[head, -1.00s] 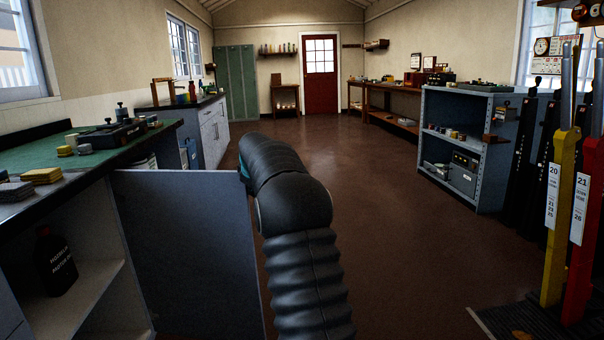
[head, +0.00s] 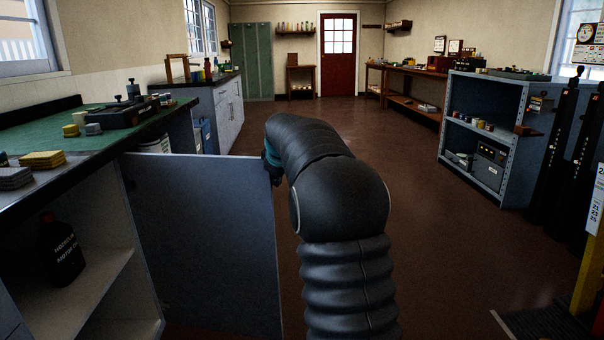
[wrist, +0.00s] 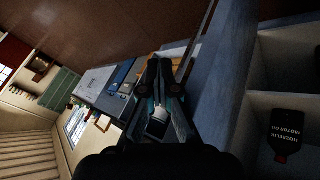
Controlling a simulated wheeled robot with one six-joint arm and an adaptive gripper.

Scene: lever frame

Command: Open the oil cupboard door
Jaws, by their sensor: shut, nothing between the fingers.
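The oil cupboard door (head: 208,245) is a flat grey-blue panel. It stands swung well out from the cupboard (head: 105,290) under the green-topped bench. Inside, a dark bottle labelled motor oil (head: 62,252) stands on a shelf; it also shows in the wrist view (wrist: 287,130). The door is a slanting blue panel in the wrist view (wrist: 222,75). My gripper (wrist: 159,66) is shut and empty, beside the door's face away from the shelves. Whether it touches the door I cannot tell. In the head view my arm hides most of the gripper.
The bench top (head: 70,145) carries small boxes and tools on the left. A blue-grey shelf unit (head: 490,135) and dark upright levers (head: 560,150) stand on the right. The brown floor (head: 440,250) between is clear, up to a red door (head: 338,60).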

